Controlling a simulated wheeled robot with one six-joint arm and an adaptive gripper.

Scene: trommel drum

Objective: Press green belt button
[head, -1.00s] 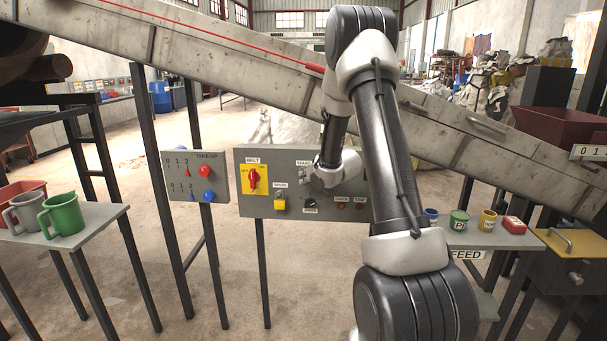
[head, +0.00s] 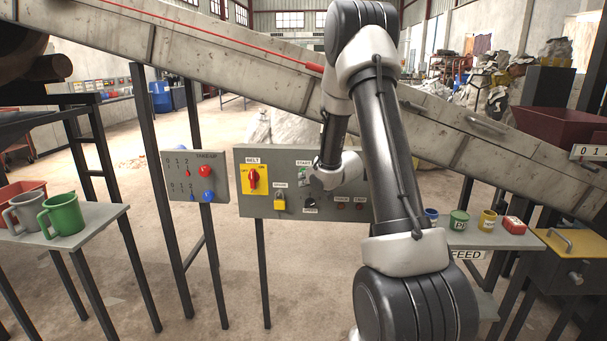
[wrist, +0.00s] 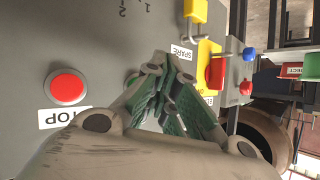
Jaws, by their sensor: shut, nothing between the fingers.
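In the wrist view only a sliver of the green button (wrist: 131,79) shows, mostly hidden behind my gripper (wrist: 165,66). My gripper's fingers are shut and empty, pointing at the panel near the button. I cannot tell whether the fingertips touch it.
A red button (wrist: 68,87) marked STOP is beside the green one. The red belt switch (head: 253,178) on its yellow plate and a yellow padlock (head: 280,203) are left on the panel. The sloping conveyor (head: 230,52) runs above. A shelf at left holds a green mug (head: 64,215).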

